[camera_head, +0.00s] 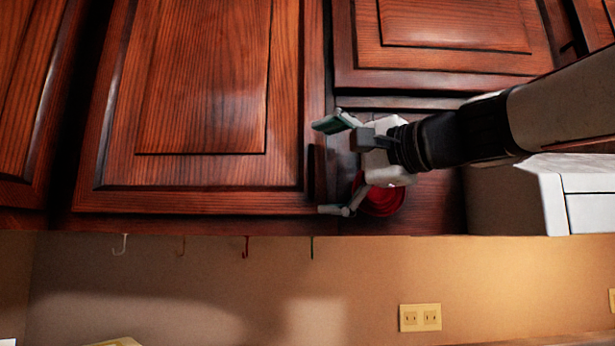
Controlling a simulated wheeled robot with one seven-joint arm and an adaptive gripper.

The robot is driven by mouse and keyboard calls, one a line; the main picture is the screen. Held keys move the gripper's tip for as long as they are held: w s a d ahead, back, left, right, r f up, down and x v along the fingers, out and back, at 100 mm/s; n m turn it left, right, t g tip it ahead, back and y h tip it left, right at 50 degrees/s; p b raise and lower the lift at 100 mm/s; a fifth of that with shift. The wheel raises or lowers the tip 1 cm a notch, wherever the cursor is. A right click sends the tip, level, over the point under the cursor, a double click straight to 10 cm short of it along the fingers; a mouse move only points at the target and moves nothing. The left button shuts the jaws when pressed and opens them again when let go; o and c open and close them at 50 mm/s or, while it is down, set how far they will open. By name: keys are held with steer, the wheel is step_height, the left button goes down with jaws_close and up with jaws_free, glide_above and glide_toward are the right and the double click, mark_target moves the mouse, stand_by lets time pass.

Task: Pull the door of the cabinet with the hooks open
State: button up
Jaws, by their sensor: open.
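The cabinet door (205,175) is a reddish-brown wooden panel at the left centre of the head view. It looks shut. A row of several small hooks (245,247) hangs under the cabinet's lower edge. A dark upright handle (318,175) shows near the door's lower right edge. My gripper (328,168) is open and comes in from the right. Its two fingers are spread above and below the handle, with the tips near the door's right edge. I cannot tell whether they touch the door.
A red round object (383,203) shows partly behind my gripper. Another cabinet door (455,65) is at the upper right, and a white box-like unit (585,190) is below my arm. A wall outlet (420,317) sits on the tan wall. The space below the hooks is clear.

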mark_target(312, 193)
steer(key=shift+x, duration=1.6)
steer(key=c, duration=1.7)
steer(key=shift+s, duration=0.2)
